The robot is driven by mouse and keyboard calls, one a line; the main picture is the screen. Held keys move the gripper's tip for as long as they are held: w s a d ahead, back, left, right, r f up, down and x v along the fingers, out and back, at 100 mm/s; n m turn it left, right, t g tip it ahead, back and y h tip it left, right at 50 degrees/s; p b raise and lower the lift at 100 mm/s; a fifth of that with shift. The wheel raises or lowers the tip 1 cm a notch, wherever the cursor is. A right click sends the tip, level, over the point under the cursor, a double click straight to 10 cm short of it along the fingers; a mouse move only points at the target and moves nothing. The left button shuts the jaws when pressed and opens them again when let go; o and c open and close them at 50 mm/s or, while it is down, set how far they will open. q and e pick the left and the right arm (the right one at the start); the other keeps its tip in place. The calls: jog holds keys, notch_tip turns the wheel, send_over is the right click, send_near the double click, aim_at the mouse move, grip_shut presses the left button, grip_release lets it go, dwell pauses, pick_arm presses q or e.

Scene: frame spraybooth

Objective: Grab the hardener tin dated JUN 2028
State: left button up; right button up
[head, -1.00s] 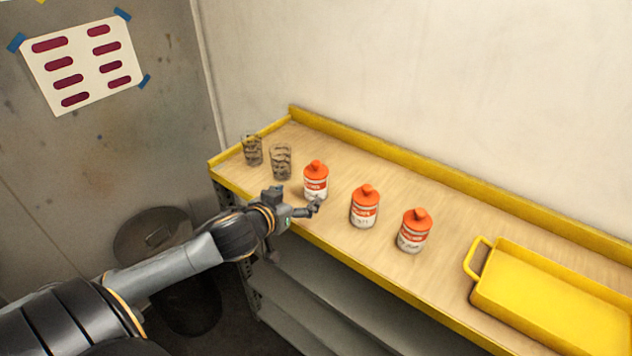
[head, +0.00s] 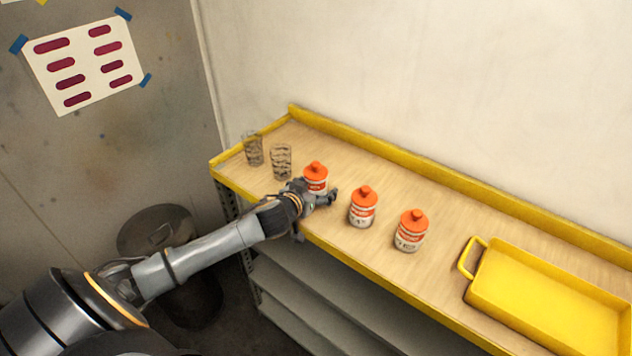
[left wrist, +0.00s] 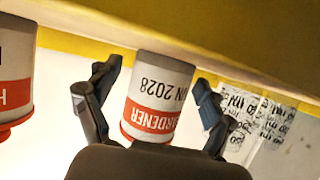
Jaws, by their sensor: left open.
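Three white tins with red bands and orange caps stand upright in a row on the shelf. The left tin (head: 316,172) is partly hidden by my left gripper (head: 325,196). In the left wrist view, upside down, this tin (left wrist: 158,92) reads "HARDENER" and "UN 2028", its first date letter not clear. My left gripper (left wrist: 156,76) is open, with one finger on each side of this tin and a gap at the left finger. The middle tin (head: 363,208) and right tin (head: 411,231) have dates too small to read. My right gripper is not in view.
Two printed clear cups (head: 253,150) (head: 281,162) stand left of the tins. A yellow tray (head: 551,296) with a handle lies at the right. The wooden shelf (head: 440,200) has a raised yellow rim (head: 400,162) at the back. A neighbouring tin (left wrist: 14,75) shows at the wrist view's left edge.

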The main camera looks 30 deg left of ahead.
pick_arm(q)
jog(key=shift+c, duration=0.2)
jog(key=c, duration=1.4)
jog(key=shift+o, duration=0.2)
